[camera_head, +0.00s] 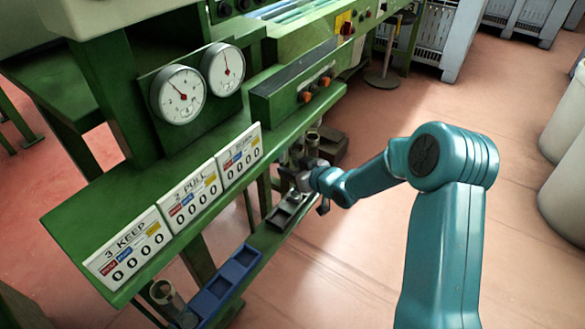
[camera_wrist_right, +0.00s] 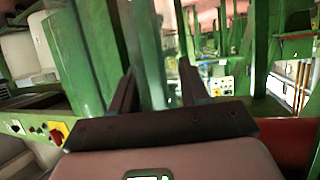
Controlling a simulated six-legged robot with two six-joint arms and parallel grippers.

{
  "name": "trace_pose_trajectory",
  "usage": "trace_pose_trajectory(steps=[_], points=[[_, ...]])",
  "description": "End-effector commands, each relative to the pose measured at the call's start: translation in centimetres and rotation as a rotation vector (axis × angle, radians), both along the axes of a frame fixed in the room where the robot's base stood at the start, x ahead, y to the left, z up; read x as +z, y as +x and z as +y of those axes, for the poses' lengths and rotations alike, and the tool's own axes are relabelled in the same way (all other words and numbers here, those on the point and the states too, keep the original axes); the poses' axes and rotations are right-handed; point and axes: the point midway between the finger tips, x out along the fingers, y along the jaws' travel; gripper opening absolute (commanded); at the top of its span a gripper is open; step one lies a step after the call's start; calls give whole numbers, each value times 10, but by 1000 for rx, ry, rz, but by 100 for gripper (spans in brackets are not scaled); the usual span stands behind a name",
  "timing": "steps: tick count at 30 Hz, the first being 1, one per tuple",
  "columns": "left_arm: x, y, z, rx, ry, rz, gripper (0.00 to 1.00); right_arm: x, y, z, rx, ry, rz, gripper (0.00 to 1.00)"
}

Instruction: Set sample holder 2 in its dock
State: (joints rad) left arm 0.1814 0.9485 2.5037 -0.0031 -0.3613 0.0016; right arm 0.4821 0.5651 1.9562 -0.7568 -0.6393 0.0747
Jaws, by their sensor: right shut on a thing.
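My right gripper (camera_head: 301,175) is low beside the front edge of the green bench. In the right wrist view its two fingers (camera_wrist_right: 157,72) close on a clear, glassy upright thing (camera_wrist_right: 146,45), which looks like a sample holder; its number cannot be read. In the head view it is mostly hidden by the gripper. A dark grey tray (camera_head: 286,212) lies just below and left of the gripper. A blue tray (camera_head: 228,277) with recesses lies further left. A sign reading 2 PULL (camera_head: 190,195) stands between signs 3 KEEP (camera_head: 128,247) and 1 (camera_head: 238,155). My left gripper is out of view.
A cylindrical holder (camera_head: 165,294) stands at the lower left, and another (camera_head: 313,142) stands just behind my gripper. Two gauges (camera_head: 179,94) stand above the green bench top (camera_head: 90,222).

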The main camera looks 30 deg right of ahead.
Motion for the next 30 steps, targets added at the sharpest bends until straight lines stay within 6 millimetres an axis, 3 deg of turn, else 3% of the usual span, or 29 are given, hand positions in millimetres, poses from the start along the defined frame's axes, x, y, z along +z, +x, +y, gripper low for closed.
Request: trace_pose_trajectory(steps=[30], points=[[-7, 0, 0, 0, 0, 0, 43, -7, 0, 0, 0, 0, 0, 14]])
